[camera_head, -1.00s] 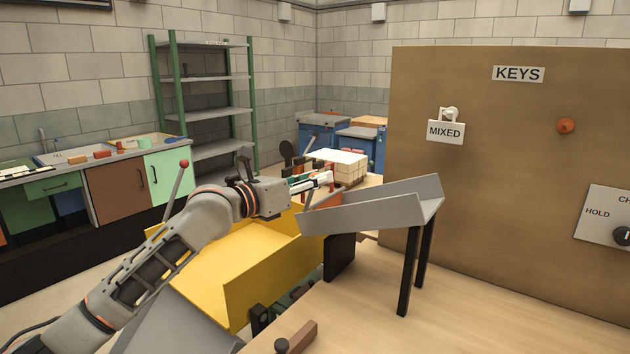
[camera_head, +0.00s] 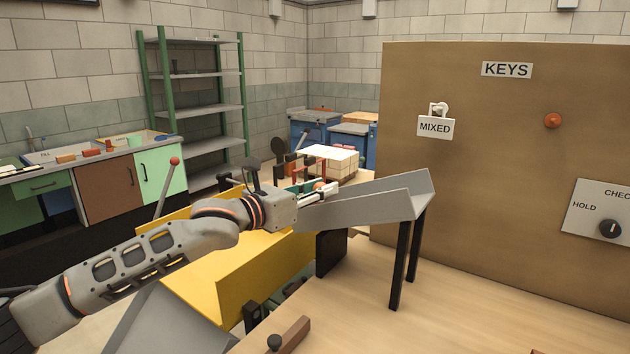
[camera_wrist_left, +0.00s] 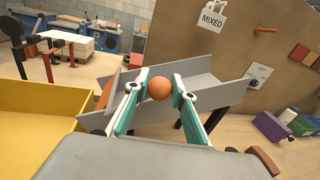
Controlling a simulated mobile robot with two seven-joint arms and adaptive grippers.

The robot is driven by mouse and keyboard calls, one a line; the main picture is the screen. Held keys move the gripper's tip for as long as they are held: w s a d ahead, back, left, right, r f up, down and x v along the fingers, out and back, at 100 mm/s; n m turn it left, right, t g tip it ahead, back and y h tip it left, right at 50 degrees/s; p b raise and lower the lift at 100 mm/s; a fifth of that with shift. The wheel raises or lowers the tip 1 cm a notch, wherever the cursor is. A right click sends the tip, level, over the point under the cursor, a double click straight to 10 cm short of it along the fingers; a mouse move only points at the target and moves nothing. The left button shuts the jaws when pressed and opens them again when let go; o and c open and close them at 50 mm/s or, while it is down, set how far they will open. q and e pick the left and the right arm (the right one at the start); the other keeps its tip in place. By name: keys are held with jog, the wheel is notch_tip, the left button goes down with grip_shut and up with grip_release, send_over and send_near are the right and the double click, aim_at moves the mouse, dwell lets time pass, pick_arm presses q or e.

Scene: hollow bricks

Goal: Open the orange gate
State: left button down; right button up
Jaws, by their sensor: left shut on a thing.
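The orange gate (camera_wrist_left: 107,90) shows in the left wrist view as an orange panel at the left part of the grey chute (camera_wrist_left: 210,87), partly hidden by a finger. A round orange knob (camera_wrist_left: 159,88) sits between my left fingertips (camera_wrist_left: 163,90). Its joint to the panel is hidden. In the head view the knob (camera_head: 319,185) shows at the tips of my left gripper (camera_head: 322,190), by the upper left end of the chute (camera_head: 375,207). The left gripper is shut on the knob. My right gripper is not in view.
A yellow bin (camera_head: 245,275) lies below my left arm. The chute stands on black legs (camera_head: 406,262) on a wooden table (camera_head: 450,315). A brown board (camera_head: 470,180) with KEYS and MIXED signs rises behind. A pale brick stack (camera_head: 328,162) is beyond the gripper.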

pick_arm(q)
jog(key=shift+s+d+f, duration=0.35)
jog(key=shift+d+f, duration=0.15)
jog(key=shift+f, duration=0.3)
jog(key=c, duration=1.7)
grip_release()
jog(key=shift+w+r, duration=0.1)
jog(key=shift+w, duration=0.05)
jog(key=shift+a+r, duration=0.1)
jog(key=shift+a, duration=0.1)
jog(key=shift+s+a, duration=0.25)
jog(key=v, duration=1.1)
jog(key=shift+s, duration=0.15)
